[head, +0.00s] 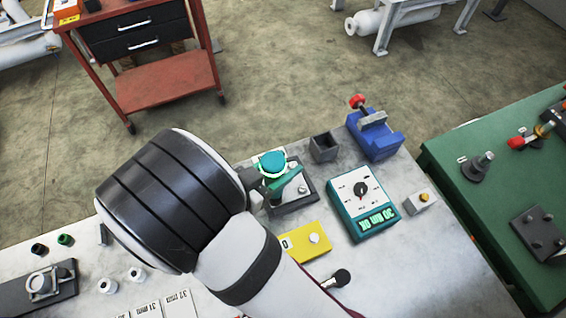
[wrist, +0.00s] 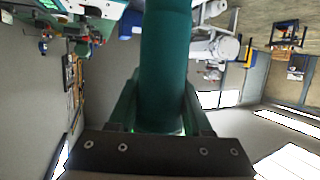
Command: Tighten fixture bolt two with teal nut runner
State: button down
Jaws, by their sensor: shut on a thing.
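The teal nut runner (head: 272,162) is upright in my gripper (head: 268,180) in the head view, its round teal top facing the camera. In the wrist view its teal barrel (wrist: 166,60) runs between the two green fingers of my gripper (wrist: 160,108), which are shut on it. The tool is over or beside a dark plate (head: 305,199) with small bolt heads on the grey bench. My wrist and the tool cover part of this plate. The tool's lower end is hidden, so I cannot tell whether it touches a bolt, or which bolt.
A dark open box (head: 323,148) and a blue vise (head: 376,141) stand behind the plate. A green table (head: 450,160) stands further right.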

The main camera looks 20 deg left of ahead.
aim_at(276, 158)
jog(key=shift+r, duration=2.5)
